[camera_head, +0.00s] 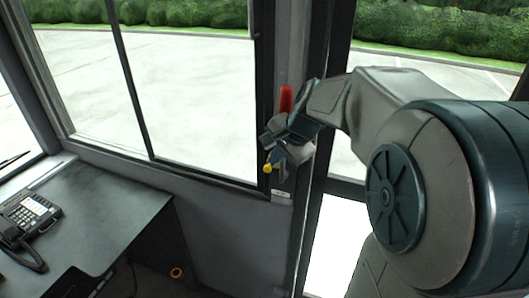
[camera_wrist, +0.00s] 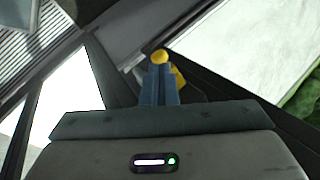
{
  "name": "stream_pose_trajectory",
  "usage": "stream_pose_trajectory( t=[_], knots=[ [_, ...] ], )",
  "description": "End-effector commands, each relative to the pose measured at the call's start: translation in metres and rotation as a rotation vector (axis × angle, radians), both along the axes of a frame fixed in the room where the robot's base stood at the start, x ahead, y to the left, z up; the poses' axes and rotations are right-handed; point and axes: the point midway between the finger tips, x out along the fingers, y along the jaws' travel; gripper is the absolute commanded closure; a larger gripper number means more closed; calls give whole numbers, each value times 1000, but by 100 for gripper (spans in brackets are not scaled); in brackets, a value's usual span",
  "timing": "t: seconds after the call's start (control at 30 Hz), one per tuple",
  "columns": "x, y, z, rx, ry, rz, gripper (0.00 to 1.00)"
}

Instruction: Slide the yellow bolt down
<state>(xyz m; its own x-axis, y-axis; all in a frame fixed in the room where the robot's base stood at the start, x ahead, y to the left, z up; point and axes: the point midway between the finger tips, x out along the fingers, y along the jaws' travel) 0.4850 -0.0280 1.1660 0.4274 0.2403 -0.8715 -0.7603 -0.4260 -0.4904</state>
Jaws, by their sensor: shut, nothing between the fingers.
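The yellow bolt (camera_head: 267,168) shows as a small yellow knob low on the door post in the head view. In the wrist view the yellow bolt (camera_wrist: 160,57) shows right at the tips of my fingers, with another yellow part just right of them. My gripper (camera_head: 280,150) is at the post, just above and beside the knob. In the wrist view my gripper (camera_wrist: 159,75) has its blue fingers together with nothing between them. I cannot tell whether the fingertips touch the bolt. My wrist hides part of the post.
A red handle (camera_head: 286,99) stands on the post just above my gripper. A small pale label (camera_head: 281,194) is below the knob. A desk (camera_head: 100,215) with a black phone (camera_head: 30,215) is at the left. Windows flank the post.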

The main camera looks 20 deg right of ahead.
Motion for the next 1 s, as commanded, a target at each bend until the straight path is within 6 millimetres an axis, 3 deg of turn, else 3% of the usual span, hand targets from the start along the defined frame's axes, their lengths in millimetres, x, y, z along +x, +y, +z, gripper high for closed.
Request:
stream_pose_trajectory(
  t=[0.2, 0.73, 1.0],
  knots=[
    [9, 5, -17, 0, 1, 1, 100],
    [10, 6, -25, 0, 0, 1, 100],
    [9, 6, -62, -1, 2, 1, 100]
  ],
)
